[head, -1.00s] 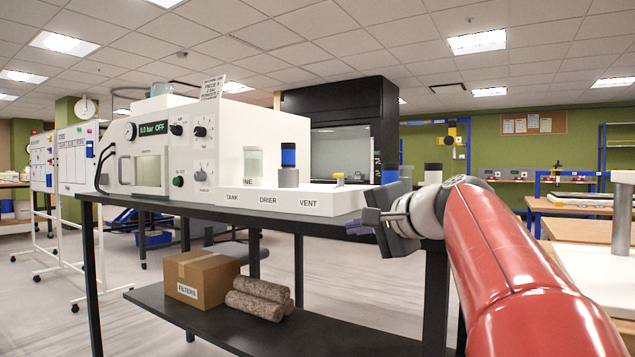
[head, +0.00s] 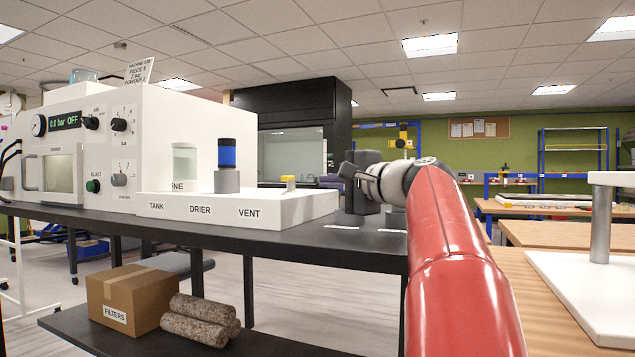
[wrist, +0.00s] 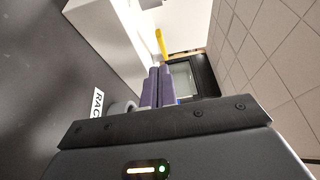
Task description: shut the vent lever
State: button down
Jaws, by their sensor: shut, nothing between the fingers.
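The vent lever (head: 288,181) is a small yellow handle on top of the right end of the white block (head: 230,207), above the printed word VENT. In the wrist view the yellow lever (wrist: 161,42) stands out beyond the fingertips, near the block's edge. My gripper (head: 347,170) is to the right of the block in the head view, apart from the lever. In the wrist view its purple fingers (wrist: 157,85) are together with nothing between them. The lever's pivot is too small to make out.
The white machine (head: 180,130) is behind. A filters box (head: 128,297) lies below.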

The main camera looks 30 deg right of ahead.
aim_at(282, 180)
jog(key=p+x, duration=0.1)
jog(key=x, duration=0.7)
jog(key=shift+w+a+p, duration=0.1)
jog(key=shift+w+p, duration=0.2)
jog(key=shift+p, duration=0.1)
jog(key=a, duration=0.1)
jog(key=w+a, duration=0.1)
jog(key=a, duration=0.1)
jog(key=shift+a, duration=0.1)
